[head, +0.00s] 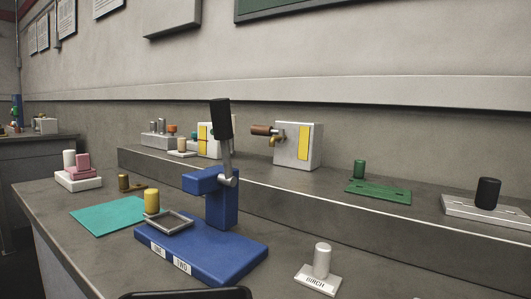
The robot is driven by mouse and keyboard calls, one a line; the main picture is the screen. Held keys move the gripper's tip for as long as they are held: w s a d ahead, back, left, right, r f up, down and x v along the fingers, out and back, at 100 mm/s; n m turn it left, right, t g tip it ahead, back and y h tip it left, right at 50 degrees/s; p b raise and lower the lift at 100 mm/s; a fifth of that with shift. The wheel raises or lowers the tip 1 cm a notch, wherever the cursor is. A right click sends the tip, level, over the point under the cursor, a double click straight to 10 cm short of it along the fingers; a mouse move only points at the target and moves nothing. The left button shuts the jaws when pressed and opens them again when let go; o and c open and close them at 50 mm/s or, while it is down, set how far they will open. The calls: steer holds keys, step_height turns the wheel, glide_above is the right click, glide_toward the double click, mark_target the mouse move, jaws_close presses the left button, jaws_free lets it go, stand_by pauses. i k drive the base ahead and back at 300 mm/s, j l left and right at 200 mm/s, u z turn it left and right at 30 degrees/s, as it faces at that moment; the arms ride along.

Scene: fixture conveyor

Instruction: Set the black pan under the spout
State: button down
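A pale box (313,151) with a yellow strip stands on the raised ledge at the back. A brown cylinder and a small yellow spout (274,140) stick out from its left side. The place below the spout looks empty. I cannot make out a whole black pan. A dark rounded edge (186,294) cuts into the bottom of the view, left of the middle. I cannot tell whether it is the pan, part of my gripper or something else. No gripper fingers show.
A blue press (215,255) with a black-topped lever stands on the front bench, between me and the spout. A teal mat (108,216) lies left of it, a small weighted plate (318,279) right. A green plate (378,192) and a black cylinder (487,193) are right on the ledge.

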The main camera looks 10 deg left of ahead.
mark_target(268, 175)
steer(key=i+l, duration=0.15)
steer(key=i, duration=0.2)
steer(key=i+l, duration=0.15)
steer(key=i, duration=0.25)
steer(key=i+j, duration=0.8)
steer(key=j, duration=0.15)
steer(key=l+z, duration=0.05)
